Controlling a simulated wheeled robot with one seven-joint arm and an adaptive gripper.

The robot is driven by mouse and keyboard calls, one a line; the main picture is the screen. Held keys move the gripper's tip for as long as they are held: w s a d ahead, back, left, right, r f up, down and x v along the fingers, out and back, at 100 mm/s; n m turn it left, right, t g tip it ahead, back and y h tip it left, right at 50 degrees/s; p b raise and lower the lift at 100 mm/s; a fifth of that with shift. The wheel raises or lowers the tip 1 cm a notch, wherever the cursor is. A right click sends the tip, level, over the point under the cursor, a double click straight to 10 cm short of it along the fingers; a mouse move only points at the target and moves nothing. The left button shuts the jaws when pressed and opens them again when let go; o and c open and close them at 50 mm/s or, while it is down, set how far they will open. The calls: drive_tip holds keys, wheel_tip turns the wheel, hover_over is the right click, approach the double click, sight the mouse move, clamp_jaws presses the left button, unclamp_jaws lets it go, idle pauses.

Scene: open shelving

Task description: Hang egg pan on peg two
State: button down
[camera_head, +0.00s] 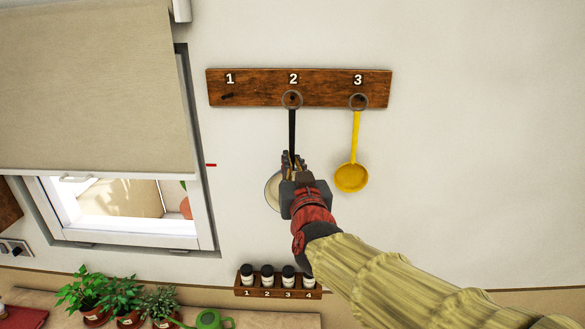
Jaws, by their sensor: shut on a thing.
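The egg pan (272,190) is upright in front of the wall, its black handle (292,130) pointing up and its pale round body at the bottom, partly hidden by my gripper. My gripper (292,160) is shut on the lower part of the handle. The ring at the top of the handle overlaps peg two (291,99), below the number 2 on the brown wooden rack (258,93). I cannot tell whether the ring is around the peg or only in front of it.
A yellow ladle or pan (352,176) hangs on peg three, right of my gripper. Peg one (227,96) is bare. A small rack (242,291) with several numbered jars stands below. Potted plants (123,300) and a window (120,212) are at left.

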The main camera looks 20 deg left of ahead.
drive_tip(key=shift+d+x, duration=0.15)
drive_tip(key=shift+x, duration=0.55)
drive_tip(key=shift+d+x, duration=0.15)
drive_tip(key=shift+x, duration=0.55)
drive_tip(key=shift+w+a+f+b, duration=0.1)
drive_tip(key=shift+w+f+b, duration=0.35)
drive_tip(key=shift+w+b, duration=0.3)
drive_tip(key=shift+s, duration=0.1)
drive_tip(key=c, duration=1.8)
unclamp_jaws()
drive_tip(key=shift+c, duration=0.2)
drive_tip(key=shift+o, duration=0.2)
drive_tip(key=shift+f, duration=0.15)
